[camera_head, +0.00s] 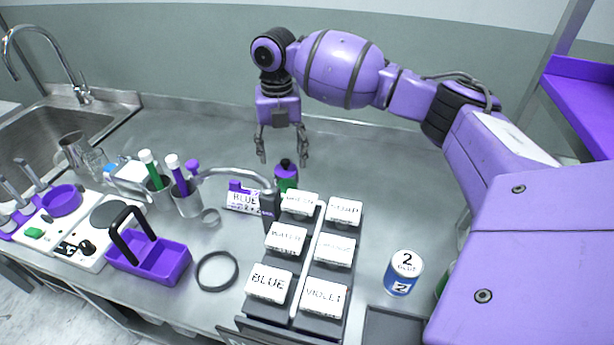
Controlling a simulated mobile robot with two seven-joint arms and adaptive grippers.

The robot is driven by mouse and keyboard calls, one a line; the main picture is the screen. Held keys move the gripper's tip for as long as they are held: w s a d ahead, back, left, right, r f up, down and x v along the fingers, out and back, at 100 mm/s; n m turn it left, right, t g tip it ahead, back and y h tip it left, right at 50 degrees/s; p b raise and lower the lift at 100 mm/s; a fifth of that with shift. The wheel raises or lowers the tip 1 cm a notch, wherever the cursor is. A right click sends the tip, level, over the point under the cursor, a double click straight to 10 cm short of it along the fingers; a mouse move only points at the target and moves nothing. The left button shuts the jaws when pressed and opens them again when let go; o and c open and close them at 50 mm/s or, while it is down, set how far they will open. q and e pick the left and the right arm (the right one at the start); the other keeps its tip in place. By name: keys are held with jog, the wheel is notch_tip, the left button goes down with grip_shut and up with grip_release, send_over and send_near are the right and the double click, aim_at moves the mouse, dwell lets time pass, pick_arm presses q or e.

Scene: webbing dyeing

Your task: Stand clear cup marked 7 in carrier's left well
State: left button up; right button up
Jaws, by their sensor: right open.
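A purple carrier (178,266) with a black arched handle stands near the front edge of the bench at the left. The handle partly covers its wells, and I see no cup standing in them. A clear glass-like cup (96,160) stands by the sink at the far left; I can read no 7 on it. My left gripper is not in view.
A rack of labelled blocks (317,258) fills the front middle. A can marked 2 (403,272) stands right of it. A black ring (217,271) lies beside the carrier. Metal holders with capped tubes (184,196) stand behind it. The back bench is clear.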

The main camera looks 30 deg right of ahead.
aim_at(284, 169)
jog(key=shift+s+a+f, duration=0.2)
jog(key=shift+s+f, duration=0.05)
jog(key=shift+f, duration=0.15)
jog(key=f, duration=0.4)
jog(key=shift+d+f, duration=0.25)
jog(key=shift+f, duration=0.1)
jog(key=shift+s+a+f, duration=0.1)
jog(key=shift+f, duration=0.15)
jog(key=shift+c, duration=0.5)
jog(key=c, duration=1.4)
